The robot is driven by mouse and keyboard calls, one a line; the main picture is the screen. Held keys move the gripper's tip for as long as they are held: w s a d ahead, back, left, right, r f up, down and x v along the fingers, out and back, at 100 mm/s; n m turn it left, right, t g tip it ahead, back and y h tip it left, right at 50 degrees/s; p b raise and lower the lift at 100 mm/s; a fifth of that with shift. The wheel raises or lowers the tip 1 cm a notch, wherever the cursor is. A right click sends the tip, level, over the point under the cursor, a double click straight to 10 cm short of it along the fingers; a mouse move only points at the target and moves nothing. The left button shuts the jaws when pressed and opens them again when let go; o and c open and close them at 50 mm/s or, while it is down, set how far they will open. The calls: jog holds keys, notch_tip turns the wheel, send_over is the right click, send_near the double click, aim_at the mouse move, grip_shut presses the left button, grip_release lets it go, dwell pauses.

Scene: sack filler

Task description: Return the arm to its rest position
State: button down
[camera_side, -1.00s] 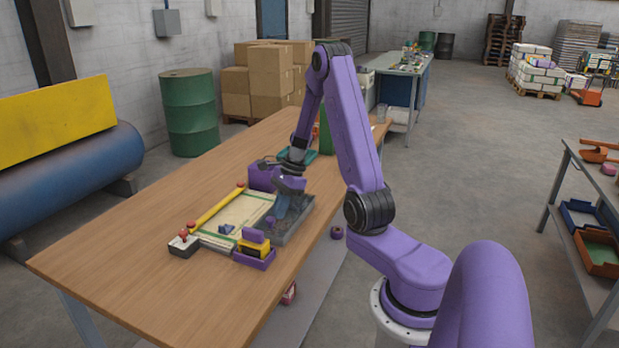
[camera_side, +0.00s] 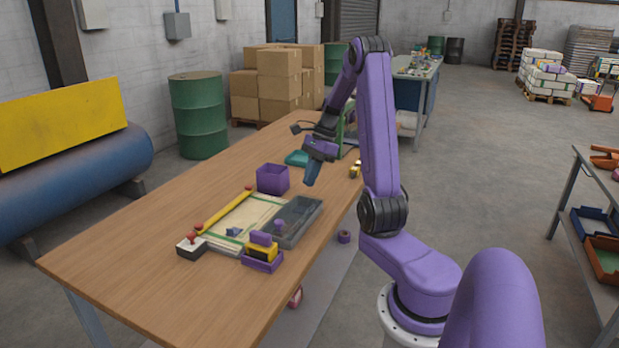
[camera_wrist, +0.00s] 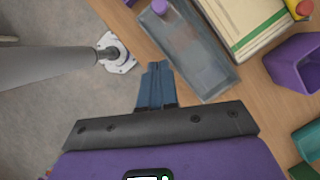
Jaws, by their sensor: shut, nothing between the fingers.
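My gripper (camera_side: 311,180) hangs above the right edge of the wooden table, past the far end of the grey tray. In the wrist view its blue fingers (camera_wrist: 155,72) are together with nothing between them. They point down beside the grey tray (camera_wrist: 222,78), over the edge of the table and the floor. The grey tray (camera_side: 317,206) lies on the table with a small purple piece (camera_side: 280,225) at its near end. My gripper touches nothing that I can see.
A sack on a board (camera_side: 243,222) with a yellow bar (camera_side: 225,209) lies left of the tray. The front left of the table (camera_side: 140,265) is clear.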

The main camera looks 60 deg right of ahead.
jog(key=s+a+r+n+g+h, duration=0.1)
jog(key=a+r+n+g+h, duration=0.15)
jog(key=a+n, duration=1.85)
jog(key=s+a+n, duration=1.2)
jog(key=s+n, duration=0.3)
jog(key=s, duration=0.2)
jog(key=shift+s+a+f+n+h, duration=0.2)
jog(key=shift+s+n+h, duration=0.1)
jog(key=shift+s+h, duration=0.15)
